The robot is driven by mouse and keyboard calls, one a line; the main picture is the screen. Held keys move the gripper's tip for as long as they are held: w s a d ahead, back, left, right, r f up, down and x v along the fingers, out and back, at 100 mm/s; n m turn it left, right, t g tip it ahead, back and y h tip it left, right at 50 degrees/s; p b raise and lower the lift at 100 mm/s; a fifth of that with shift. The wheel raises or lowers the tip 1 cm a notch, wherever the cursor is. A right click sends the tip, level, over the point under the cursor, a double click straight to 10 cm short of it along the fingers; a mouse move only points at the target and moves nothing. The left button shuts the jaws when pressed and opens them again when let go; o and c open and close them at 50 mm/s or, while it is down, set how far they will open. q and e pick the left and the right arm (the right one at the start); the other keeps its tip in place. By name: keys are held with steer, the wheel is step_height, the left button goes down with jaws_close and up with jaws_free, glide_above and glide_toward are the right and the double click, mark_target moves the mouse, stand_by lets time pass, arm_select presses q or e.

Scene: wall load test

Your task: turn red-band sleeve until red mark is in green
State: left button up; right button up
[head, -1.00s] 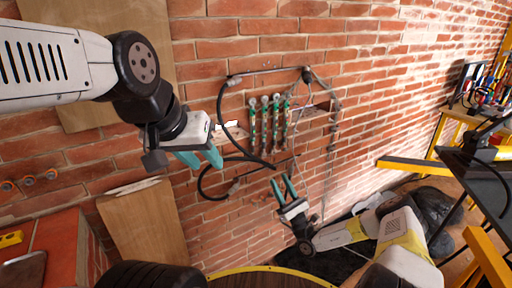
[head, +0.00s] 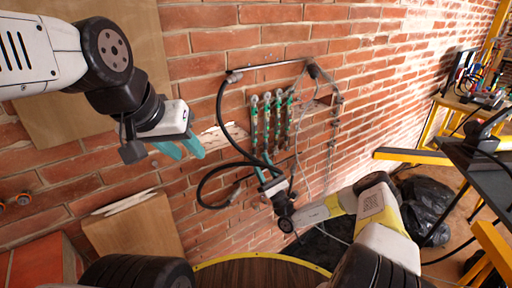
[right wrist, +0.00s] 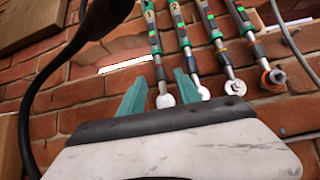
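Several green-and-grey rods hang side by side on the brick wall (head: 266,122). In the right wrist view they run down to metal ring ends, with small red and green patches on their bodies, such as the leftmost rod (right wrist: 152,38). The rightmost rod has an orange-red band (right wrist: 267,78) near its ring; I cannot tell for sure which sleeve is red-banded or where its mark stands. My right gripper (head: 266,173) is just below the rods. Its teal fingers (right wrist: 161,92) are apart, around the leftmost ring end, with no clear contact. My left gripper (head: 182,148) is open and empty, left of the rods.
A black hose (head: 222,110) loops left of and below the rods, close to my right gripper. A grey pipe (head: 337,110) runs down at their right. A wooden board (head: 135,225) leans at lower left. A yellow beam (head: 410,156) and dark bags (head: 425,205) are at right.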

mark_target(254, 150)
steer(key=x, duration=0.3)
steer(key=shift+w+a+r, duration=0.2)
steer(key=shift+r, duration=0.05)
jaws_close()
steer(key=shift+w+d+n+g+y, duration=0.1)
steer(key=shift+n+g+y, duration=0.65)
steer(key=shift+g+y, duration=0.5)
steer(key=shift+w+d+n+g+y, duration=0.1)
steer(key=shift+n+g+y, duration=0.65)
steer(key=shift+g+y, duration=0.5)
jaws_free()
steer(key=shift+t+h, duration=0.3)
steer(key=shift+h, duration=0.1)
